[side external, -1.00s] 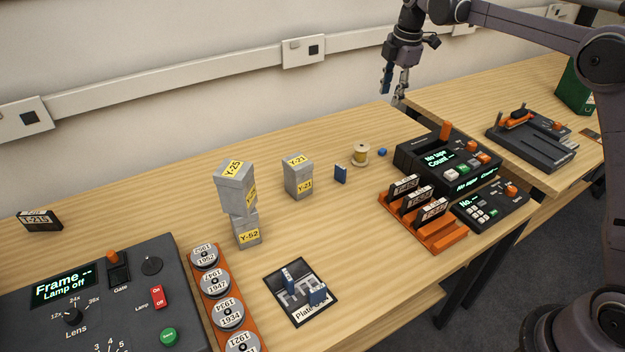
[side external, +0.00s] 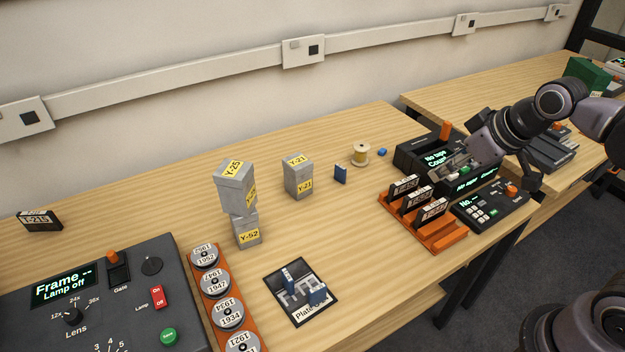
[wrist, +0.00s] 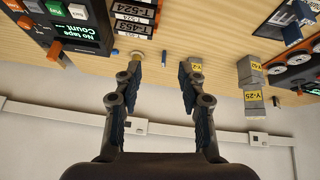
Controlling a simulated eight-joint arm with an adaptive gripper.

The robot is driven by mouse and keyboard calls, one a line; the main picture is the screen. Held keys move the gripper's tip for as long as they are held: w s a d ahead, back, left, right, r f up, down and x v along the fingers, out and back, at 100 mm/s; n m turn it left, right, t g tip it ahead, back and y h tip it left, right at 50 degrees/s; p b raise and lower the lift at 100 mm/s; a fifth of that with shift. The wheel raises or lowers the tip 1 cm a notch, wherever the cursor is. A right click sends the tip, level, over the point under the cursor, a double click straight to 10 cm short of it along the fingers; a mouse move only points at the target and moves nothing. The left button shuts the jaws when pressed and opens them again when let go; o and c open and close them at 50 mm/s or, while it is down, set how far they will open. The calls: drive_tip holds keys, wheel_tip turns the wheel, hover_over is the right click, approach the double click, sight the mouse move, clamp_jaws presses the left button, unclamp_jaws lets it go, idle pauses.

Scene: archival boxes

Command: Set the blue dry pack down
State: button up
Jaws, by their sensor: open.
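The blue dry pack (side external: 340,174) appears to be the small upright blue box on the wooden table, between the grey Y-21 box and the thread spool. In the wrist view, a blue pack (wrist: 164,58) shows between and beyond the fingertips, apart from them. My gripper (side external: 452,173) is in front of the black tape counter in the side view, well to the right of the pack. In the wrist view my gripper (wrist: 161,72) has its two fingers wide apart with nothing between them. Its fingertips are partly hard to make out against the counter.
The spool (side external: 360,154) and a tiny blue item (side external: 382,152) lie behind the pack. Stacked grey boxes (side external: 236,188) and the Y-21 box (side external: 298,177) stand left. The orange tape rack (side external: 440,236) and tape counter (side external: 411,153) are right. Table before the pack is clear.

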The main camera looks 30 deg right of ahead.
drive_tip(key=s+f, duration=0.1)
drive_tip(key=s+f+m, duration=0.2)
drive_tip(key=shift+a+t, duration=0.3)
idle(1.1)
